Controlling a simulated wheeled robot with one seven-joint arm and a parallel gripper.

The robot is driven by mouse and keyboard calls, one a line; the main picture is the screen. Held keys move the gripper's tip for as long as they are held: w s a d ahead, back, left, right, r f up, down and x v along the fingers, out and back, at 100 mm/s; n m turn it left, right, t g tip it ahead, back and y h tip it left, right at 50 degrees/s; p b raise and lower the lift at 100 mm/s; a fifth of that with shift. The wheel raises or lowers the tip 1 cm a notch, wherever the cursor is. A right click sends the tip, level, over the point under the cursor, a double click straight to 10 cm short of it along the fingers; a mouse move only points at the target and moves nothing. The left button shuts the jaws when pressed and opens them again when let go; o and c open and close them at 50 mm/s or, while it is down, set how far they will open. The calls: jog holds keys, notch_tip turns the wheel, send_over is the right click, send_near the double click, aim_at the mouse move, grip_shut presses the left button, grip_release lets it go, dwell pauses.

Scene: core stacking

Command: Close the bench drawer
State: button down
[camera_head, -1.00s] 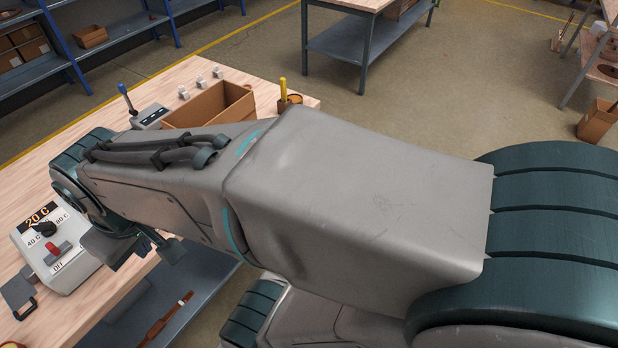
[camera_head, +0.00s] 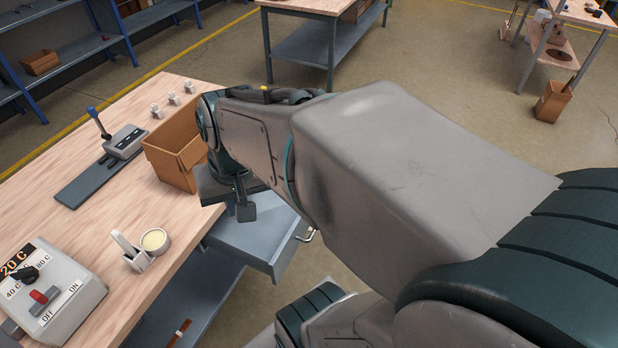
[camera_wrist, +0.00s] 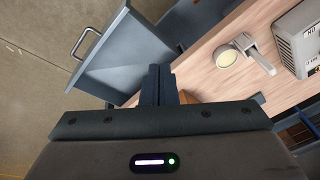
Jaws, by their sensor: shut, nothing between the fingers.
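The bench drawer (camera_head: 254,242) is grey-blue and stands pulled out from under the wooden bench top (camera_head: 130,225). Its metal handle (camera_head: 307,236) is on the front panel. In the wrist view the open drawer (camera_wrist: 128,58) shows at upper left, its handle (camera_wrist: 84,42) on the outer left side. My gripper (camera_head: 245,212) is above the inner part of the drawer, beside the bench edge. In the wrist view its fingers (camera_wrist: 159,72) are together and empty, over the drawer's near side. I cannot tell whether they touch the drawer.
A cardboard box (camera_head: 176,152) stands on the bench by my wrist. A lower shelf (camera_head: 200,300) lies beneath. The floor beyond the drawer is clear.

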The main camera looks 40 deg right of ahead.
jog(key=w+d+f+m+y+b, duration=0.35)
jog(key=d+f+m+b, duration=0.35)
jog(key=d+f+m, duration=0.75)
jog(key=s+d+f+m+t+b, duration=0.25)
jog(key=s+d+f+m, duration=0.2)
jog(key=d+m, duration=0.4)
jog(key=s+d+f+m+t+b, duration=0.25)
jog(key=d+f+m, duration=0.3)
jog(key=d, duration=0.65)
jog(key=w+r+x, duration=0.2)
jog(key=x, duration=1)
jog(key=shift+w+a+f+n+t, duration=0.15)
jog(key=shift+w+a+n+t, duration=0.15)
jog(key=shift+a+n, duration=0.1)
jog(key=shift+h+b, duration=0.25)
jog(key=shift+b, duration=0.05)
